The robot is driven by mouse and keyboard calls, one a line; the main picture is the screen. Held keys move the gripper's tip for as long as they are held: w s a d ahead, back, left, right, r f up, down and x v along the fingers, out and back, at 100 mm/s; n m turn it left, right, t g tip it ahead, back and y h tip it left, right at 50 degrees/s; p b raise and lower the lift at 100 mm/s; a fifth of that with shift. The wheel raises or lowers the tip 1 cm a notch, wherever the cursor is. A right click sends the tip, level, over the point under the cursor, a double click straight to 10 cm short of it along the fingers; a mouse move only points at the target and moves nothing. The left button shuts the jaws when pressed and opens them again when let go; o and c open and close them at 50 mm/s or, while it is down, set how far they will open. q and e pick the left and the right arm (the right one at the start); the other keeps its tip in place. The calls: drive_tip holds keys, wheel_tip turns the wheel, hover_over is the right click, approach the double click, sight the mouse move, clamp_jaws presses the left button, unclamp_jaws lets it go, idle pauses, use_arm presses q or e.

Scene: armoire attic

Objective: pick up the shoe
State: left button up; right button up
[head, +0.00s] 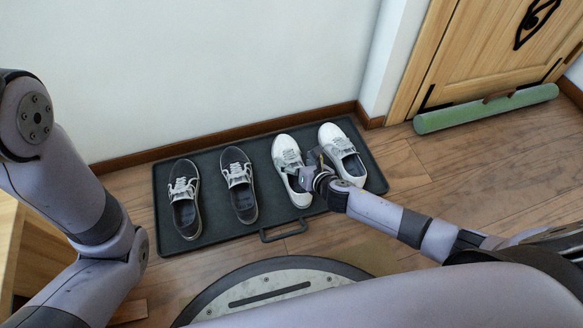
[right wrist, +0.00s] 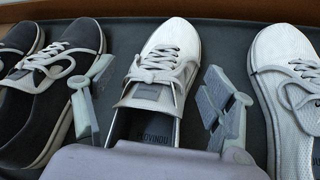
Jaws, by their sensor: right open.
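Two white shoes stand side by side on the right half of a dark tray (head: 268,220). The left white shoe (head: 287,154) lies partly behind my right gripper (head: 308,170). In the right wrist view, this white shoe (right wrist: 161,62) sits between the two spread fingers of my right gripper (right wrist: 158,78), toe pointing away. The fingers are open, one on each side, with no clear grip on it. The other white shoe (head: 338,140) is just to the right. My left arm shows at the left, but its gripper is out of the picture.
Two dark shoes, one at the far left (head: 184,190) and one beside it (head: 238,178), share the tray. A white wall (head: 190,70) stands close behind. A green roll (head: 485,108) lies before a wooden door. The floor at the right is clear.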

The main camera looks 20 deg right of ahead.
clamp_jaws()
idle(1.0)
drive_tip(key=shift+r, duration=0.15)
